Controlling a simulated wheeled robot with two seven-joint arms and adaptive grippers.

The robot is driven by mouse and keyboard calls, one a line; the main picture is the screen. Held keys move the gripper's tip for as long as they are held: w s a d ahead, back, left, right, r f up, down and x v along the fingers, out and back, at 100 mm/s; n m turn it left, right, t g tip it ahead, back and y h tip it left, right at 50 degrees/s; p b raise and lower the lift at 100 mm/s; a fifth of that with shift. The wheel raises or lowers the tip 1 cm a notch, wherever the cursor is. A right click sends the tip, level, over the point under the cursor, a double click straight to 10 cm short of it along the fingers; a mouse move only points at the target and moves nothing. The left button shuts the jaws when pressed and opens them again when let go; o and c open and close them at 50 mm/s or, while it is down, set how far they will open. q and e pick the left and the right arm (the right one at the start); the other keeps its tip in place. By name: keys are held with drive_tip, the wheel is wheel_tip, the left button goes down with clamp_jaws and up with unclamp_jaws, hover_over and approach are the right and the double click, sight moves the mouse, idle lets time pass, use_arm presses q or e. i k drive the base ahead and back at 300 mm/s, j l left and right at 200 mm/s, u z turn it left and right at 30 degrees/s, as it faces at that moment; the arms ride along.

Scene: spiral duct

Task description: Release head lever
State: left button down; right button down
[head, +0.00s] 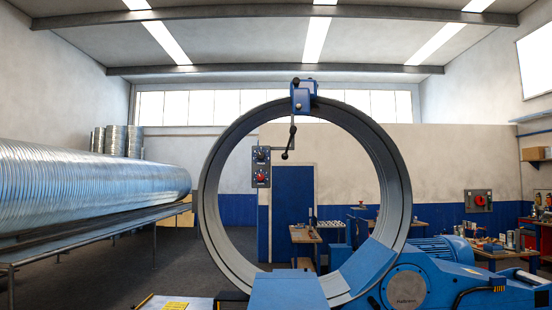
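A large grey forming ring (209,200) stands upright in the middle of the head view. A blue head block (304,97) sits on top of the ring. A thin dark lever (292,138) hangs down from this block inside the ring, with a black knob (285,156) at its lower end. A grey control box (261,167) with a red knob hangs to the left of the lever. Neither of my grippers is in view, and nothing touches the lever.
A long silver spiral duct (80,185) lies on a run-out table (95,229) at the left. The blue machine base and motor (425,280) fill the lower right. Workbenches (305,236) stand behind the ring. The floor (120,275) between duct table and ring is clear.

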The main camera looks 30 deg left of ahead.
sight(293, 129)
drive_tip(key=i+j+z, duration=0.1)
drive_tip(key=j, duration=0.45)
drive_tip(key=i+j+z, duration=0.1)
drive_tip(key=j, duration=0.45)
drive_tip(key=i+j+z, duration=0.1)
drive_tip(key=j, duration=0.45)
drive_tip(key=i+j+z, duration=0.15)
drive_tip(key=j, duration=0.4)
